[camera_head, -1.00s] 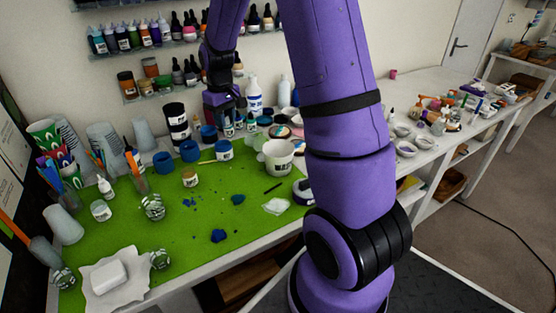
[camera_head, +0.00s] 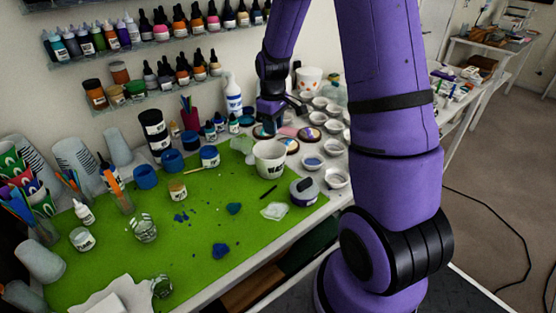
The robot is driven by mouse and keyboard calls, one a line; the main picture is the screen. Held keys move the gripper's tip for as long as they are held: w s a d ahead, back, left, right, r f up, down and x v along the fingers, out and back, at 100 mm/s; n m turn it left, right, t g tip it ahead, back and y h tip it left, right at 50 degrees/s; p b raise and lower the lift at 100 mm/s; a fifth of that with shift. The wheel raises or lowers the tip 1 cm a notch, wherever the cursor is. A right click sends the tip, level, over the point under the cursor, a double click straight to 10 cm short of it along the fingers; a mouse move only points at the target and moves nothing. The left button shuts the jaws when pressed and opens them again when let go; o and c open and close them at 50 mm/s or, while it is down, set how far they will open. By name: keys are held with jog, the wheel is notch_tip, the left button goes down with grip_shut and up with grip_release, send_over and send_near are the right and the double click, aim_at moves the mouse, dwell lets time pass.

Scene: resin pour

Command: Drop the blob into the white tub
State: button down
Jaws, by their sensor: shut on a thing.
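The white tub (camera_head: 270,160) stands upright at the back right of the green mat, its mouth open. My gripper (camera_head: 270,124) is behind the tub, pointing down and apart from it. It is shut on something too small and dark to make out. A dark blue blob (camera_head: 220,251) lies on the front part of the mat. A smaller teal blob (camera_head: 234,208) lies on the mat in front of the tub. Small blue specks (camera_head: 181,217) lie to its left.
Blue cups (camera_head: 172,161), a jar (camera_head: 177,190) and bottles stand left of the tub. Small white bowls (camera_head: 312,162) crowd the table to its right. The mat's middle is mostly clear.

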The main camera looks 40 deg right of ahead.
jog(key=shift+f, duration=2.8)
jog(key=c, duration=0.8)
grip_release()
jog(key=shift+r, duration=0.1)
notch_tip(320, 180, up, 10)
jog(key=shift+f, duration=0.2)
jog(key=shift+r, duration=0.55)
